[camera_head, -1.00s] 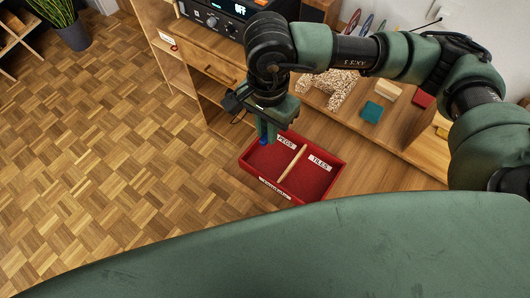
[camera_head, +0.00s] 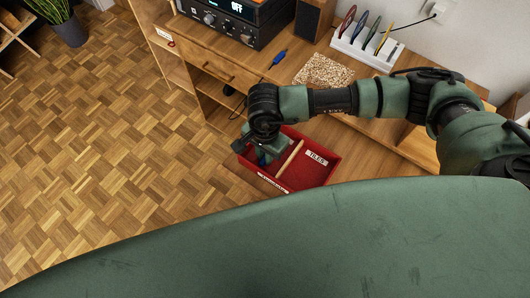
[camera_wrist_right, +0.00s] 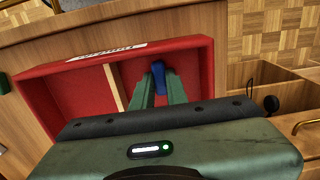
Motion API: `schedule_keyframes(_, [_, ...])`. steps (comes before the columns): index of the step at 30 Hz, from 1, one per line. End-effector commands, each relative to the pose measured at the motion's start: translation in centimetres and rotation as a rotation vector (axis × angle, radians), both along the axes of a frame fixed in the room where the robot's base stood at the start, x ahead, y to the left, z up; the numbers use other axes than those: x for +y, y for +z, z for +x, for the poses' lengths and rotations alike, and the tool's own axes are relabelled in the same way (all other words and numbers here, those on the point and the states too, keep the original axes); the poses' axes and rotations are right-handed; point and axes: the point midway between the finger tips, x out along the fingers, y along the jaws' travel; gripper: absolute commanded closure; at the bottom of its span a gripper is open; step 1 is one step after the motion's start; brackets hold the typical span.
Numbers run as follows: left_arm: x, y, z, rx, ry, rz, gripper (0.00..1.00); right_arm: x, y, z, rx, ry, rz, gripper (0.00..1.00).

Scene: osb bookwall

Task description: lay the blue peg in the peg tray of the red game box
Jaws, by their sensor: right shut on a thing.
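The red game box (camera_head: 310,174) sits on the wooden surface in the head view, split by a pale wooden divider (camera_head: 289,157). A label reading TILES marks its right compartment. My right gripper (camera_head: 262,157) points down into the left compartment and largely covers it. In the right wrist view, the gripper (camera_wrist_right: 158,92) is shut on the blue peg (camera_wrist_right: 159,76), which shows between and beyond the fingertips. The peg is over the peg compartment, beside the divider (camera_wrist_right: 115,88). Whether it touches the compartment floor I cannot tell. My left gripper is out of view.
A blue-handled tool (camera_head: 279,57) lies on the desk near a speckled mat (camera_head: 324,70). A white rack (camera_head: 366,50) holds several coloured items behind it. A black device (camera_head: 232,20) stands at the back left. My right forearm spans the desk from the right.

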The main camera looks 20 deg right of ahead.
Motion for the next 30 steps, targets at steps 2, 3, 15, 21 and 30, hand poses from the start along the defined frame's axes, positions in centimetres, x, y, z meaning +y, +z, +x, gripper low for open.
schedule_keyframes(2, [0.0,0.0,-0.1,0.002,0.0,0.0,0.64,0.0,0.0,0.0,-0.001,0.0,0.001,1.0])
schedule_keyframes(3, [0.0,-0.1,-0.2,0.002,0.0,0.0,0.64,0.0,0.0,0.0,-0.001,0.0,0.001,1.0])
schedule_keyframes(15, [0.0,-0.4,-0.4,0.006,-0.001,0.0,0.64,0.0,-0.2,0.0,0.0,0.0,0.0,0.64])
schedule_keyframes(21, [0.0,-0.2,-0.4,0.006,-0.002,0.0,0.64,0.0,0.0,0.0,0.0,0.0,0.0,0.64])
schedule_keyframes(30, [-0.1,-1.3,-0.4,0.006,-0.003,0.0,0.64,0.1,4.2,0.2,-0.006,0.002,0.002,0.64])
